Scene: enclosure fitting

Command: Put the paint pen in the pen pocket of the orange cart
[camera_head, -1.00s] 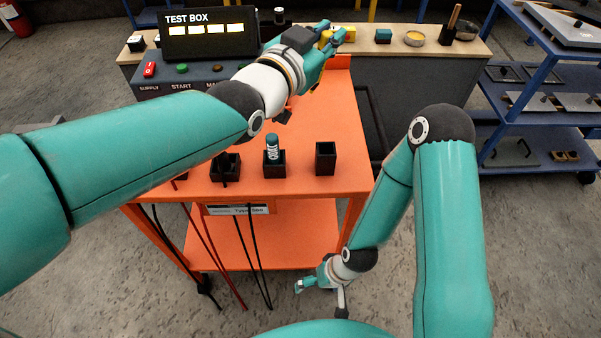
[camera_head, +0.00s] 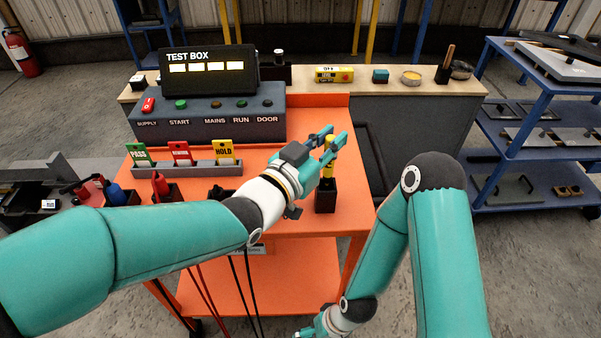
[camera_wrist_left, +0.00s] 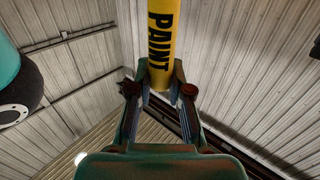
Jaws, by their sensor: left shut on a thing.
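The yellow paint pen (camera_head: 329,172) stands roughly upright in my left gripper (camera_head: 331,141), which is shut on it. In the left wrist view the pen (camera_wrist_left: 160,45) shows the word PAINT and rises from between the fingers (camera_wrist_left: 159,92). The black pen pocket (camera_head: 325,200) is at the right of the orange cart top (camera_head: 290,218), directly below the pen. The pen's lower end meets the pocket's mouth in the picture; I cannot tell how far it is inside. My right gripper (camera_head: 312,333) is low at the bottom edge, partly cut off, its jaws unclear.
A tag rack (camera_head: 190,170) with PASS, a red tag and HOLD stands behind my left arm. The test box (camera_head: 210,75) is at the back left. Other black holders (camera_head: 165,193) line the cart's front, partly hidden by my arm. A blue shelf (camera_head: 540,130) stands at right.

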